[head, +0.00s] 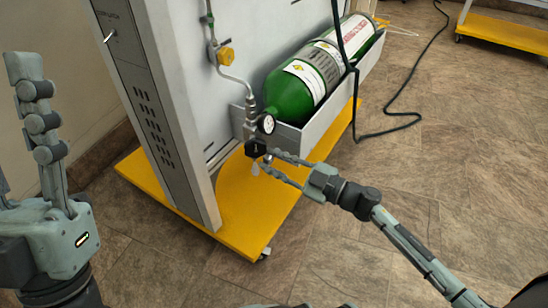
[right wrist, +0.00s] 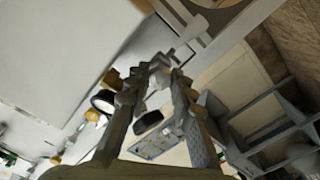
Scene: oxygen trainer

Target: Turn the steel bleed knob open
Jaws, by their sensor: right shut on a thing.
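My right gripper (head: 266,160) reaches in from the right, with its fingertips closed around a small part at the lower end of the valve fittings, just below a black block (head: 256,147). The steel bleed knob is mostly hidden by the fingertips, so I cannot make out its angle. In the right wrist view the fingertips (right wrist: 160,76) are close together at the fittings, and the held part is hard to see. A small pale piece (head: 255,169) shows beside the lower fingertip. My left gripper (head: 32,90) points up at the left edge, away from the fittings; its finger gap is unclear.
A pressure gauge (head: 266,124) sits just above the black block. A green cylinder (head: 290,97) lies in a grey trough (head: 318,117) behind. A yellow base (head: 240,205) is below. A brass-coloured fitting (head: 225,56) is higher on the pipe. A dark hose (head: 385,132) hangs to the floor.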

